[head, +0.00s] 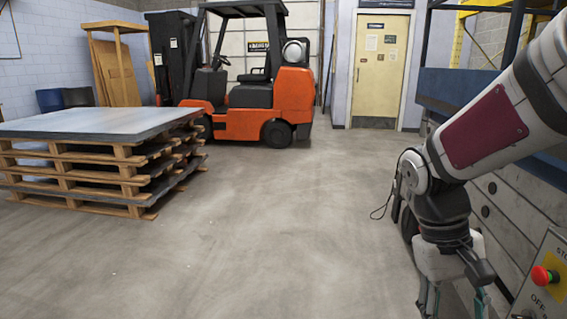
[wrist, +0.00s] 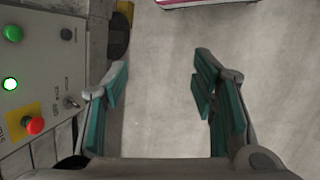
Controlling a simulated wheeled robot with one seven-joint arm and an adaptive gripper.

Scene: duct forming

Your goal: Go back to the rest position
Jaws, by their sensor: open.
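My gripper (wrist: 158,85) is open and empty in the wrist view, its two teal-padded fingers spread wide over bare concrete floor. In the head view my gripper (head: 455,300) hangs low at the right edge, with its fingertips cut off by the bottom of the picture. My arm comes down from the upper right and bends above the gripper. A control panel (head: 553,262) is close to the right of the gripper. In the wrist view the panel (wrist: 40,60) lies left of the fingers, apart from them.
A stack of pallets (head: 130,190) topped with sheet metal (head: 90,122) stands left. An orange forklift (head: 245,120) is behind. The floor between is clear.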

